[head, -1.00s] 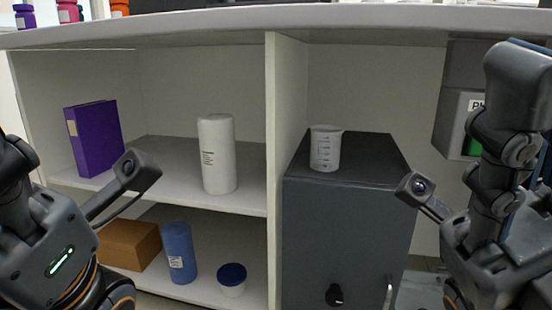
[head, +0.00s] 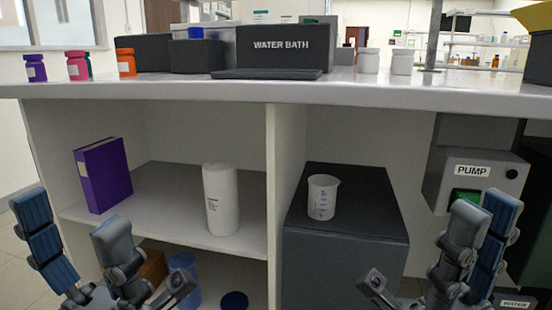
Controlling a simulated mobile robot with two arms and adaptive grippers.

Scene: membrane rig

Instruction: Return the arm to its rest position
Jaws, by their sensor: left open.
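My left gripper (head: 72,220) is at the lower left in the head view. Its fingers point up and stand well apart, one showing a blue pad, with nothing between them. My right gripper (head: 484,210) is at the lower right, fingers up, in front of the pump side. Its two fingers overlap in this view, so their gap cannot be judged; no object shows in them. Both grippers appear in front of the bench, at the height of its shelves. Most of both arms is below the picture.
The bench top (head: 270,92) overhangs the shelves. A purple binder (head: 105,175) and white bottle (head: 221,200) stand on the upper shelf. A beaker (head: 322,197) stands on a dark cabinet (head: 340,245). The pump (head: 474,178) hangs at right. The middle between the grippers looks clear.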

